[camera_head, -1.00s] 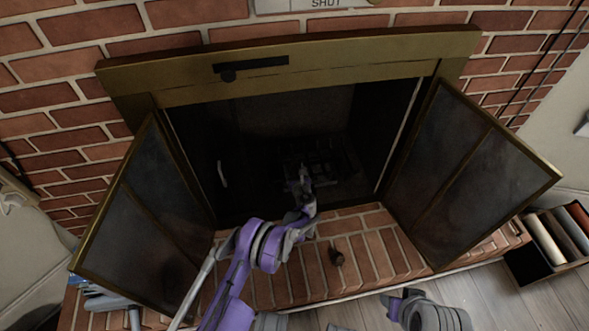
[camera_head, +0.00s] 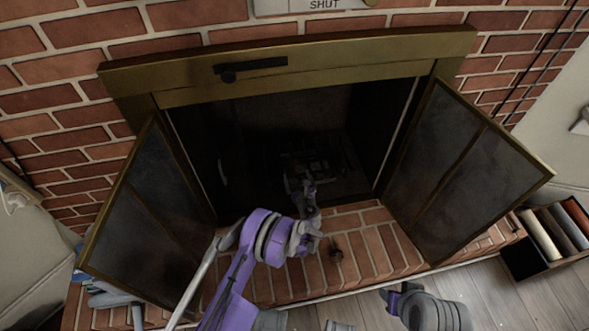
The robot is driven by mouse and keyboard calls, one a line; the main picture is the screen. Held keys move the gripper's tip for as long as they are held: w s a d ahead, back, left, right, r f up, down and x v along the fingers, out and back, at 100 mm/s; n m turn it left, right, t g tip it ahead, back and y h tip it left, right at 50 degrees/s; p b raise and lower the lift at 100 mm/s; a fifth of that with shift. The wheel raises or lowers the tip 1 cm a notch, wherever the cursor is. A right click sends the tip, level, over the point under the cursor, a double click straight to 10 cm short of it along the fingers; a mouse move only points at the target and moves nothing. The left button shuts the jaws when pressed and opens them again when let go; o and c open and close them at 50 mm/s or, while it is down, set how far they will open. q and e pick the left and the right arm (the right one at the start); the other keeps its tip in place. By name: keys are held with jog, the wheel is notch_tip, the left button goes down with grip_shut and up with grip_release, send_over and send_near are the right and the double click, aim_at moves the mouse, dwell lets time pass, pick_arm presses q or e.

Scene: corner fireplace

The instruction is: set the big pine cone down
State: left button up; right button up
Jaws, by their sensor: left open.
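My left arm reaches over the brick hearth to the fireplace opening. My left gripper (camera_head: 298,181) is at the dark firebox, in front of the grate (camera_head: 318,163), with its jaws open. I cannot make out a pine cone at its fingers or on the grate because it is too dark there.
Two glass doors with brass frames stand open, the left door (camera_head: 150,215) and the right door (camera_head: 465,170), flanking the opening. A dark box (camera_head: 528,262) with several rolled or book-like things stands at the right. Bare hearth bricks lie between the doors.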

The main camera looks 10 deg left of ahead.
pick_arm(q)
jog(key=s+a+r+n+g+h, duration=0.1)
jog(key=s+a+r+n+g, duration=0.25)
jog(key=s+r+n, duration=0.65)
jog(key=s+a+r+n+g, duration=0.2)
jog(key=s+a+r+n, duration=0.3)
jog(key=r, duration=0.9)
jog(key=s+d+r+n+g+h, duration=0.1)
jog(key=s+r+n+h, duration=0.1)
jog(key=s+n, duration=0.6)
jog(key=s+d+r+n+g+h, duration=0.1)
jog(key=s+n, duration=0.7)
jog(key=s, duration=1.3)
jog(key=shift+s+d+r+g+h, duration=0.35)
jog(key=shift+d+g+h, duration=0.25)
jog(key=shift+g+h, duration=0.25)
jog(key=shift+w, duration=0.1)
